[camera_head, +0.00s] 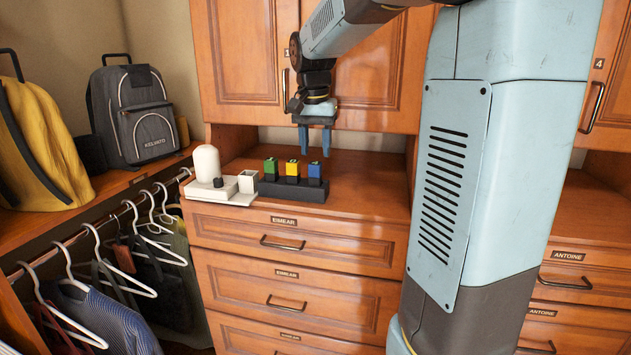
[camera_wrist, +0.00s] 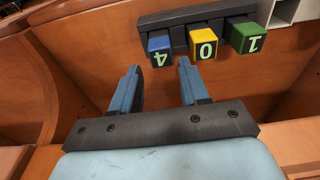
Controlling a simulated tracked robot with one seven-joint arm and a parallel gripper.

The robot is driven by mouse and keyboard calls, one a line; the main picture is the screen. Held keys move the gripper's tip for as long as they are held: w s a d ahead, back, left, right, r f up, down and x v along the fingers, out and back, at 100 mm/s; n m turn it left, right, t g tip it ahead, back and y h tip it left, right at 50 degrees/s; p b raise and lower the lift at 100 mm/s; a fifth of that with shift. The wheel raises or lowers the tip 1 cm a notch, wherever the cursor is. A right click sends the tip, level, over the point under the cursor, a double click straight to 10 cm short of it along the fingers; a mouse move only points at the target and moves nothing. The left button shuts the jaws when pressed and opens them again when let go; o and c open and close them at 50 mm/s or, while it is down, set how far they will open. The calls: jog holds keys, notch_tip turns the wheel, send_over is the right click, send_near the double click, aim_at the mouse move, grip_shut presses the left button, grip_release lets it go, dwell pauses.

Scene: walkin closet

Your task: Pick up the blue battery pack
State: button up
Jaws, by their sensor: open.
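The blue battery pack (camera_head: 314,173) stands upright at the right end of a dark holder (camera_head: 292,191) on the dresser top. In the wrist view the blue pack (camera_wrist: 160,48) bears a light "4" and lies just beyond the gap between the fingers. A yellow pack (camera_head: 292,170) marked "0" and a green pack (camera_head: 270,169) marked "1" stand beside it in the holder. My gripper (camera_head: 314,145) is open and empty, its fingers pointing down close above the blue pack. It also shows in the wrist view (camera_wrist: 159,72).
A white rounded device (camera_head: 207,164) and a small white box (camera_head: 248,181) stand left of the holder. Cabinet doors (camera_head: 370,90) rise behind. The dresser top (camera_head: 370,190) is clear to the right. A grey backpack (camera_head: 140,120) sits on the left shelf.

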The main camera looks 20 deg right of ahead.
aim_at(315, 163)
jog(key=shift+w+d+f, duration=0.1)
jog(key=shift+w+f, duration=0.05)
jog(key=shift+f, duration=1.7)
jog(key=shift+w+f, duration=0.15)
jog(key=shift+f, duration=1.65)
jog(key=c, duration=0.8)
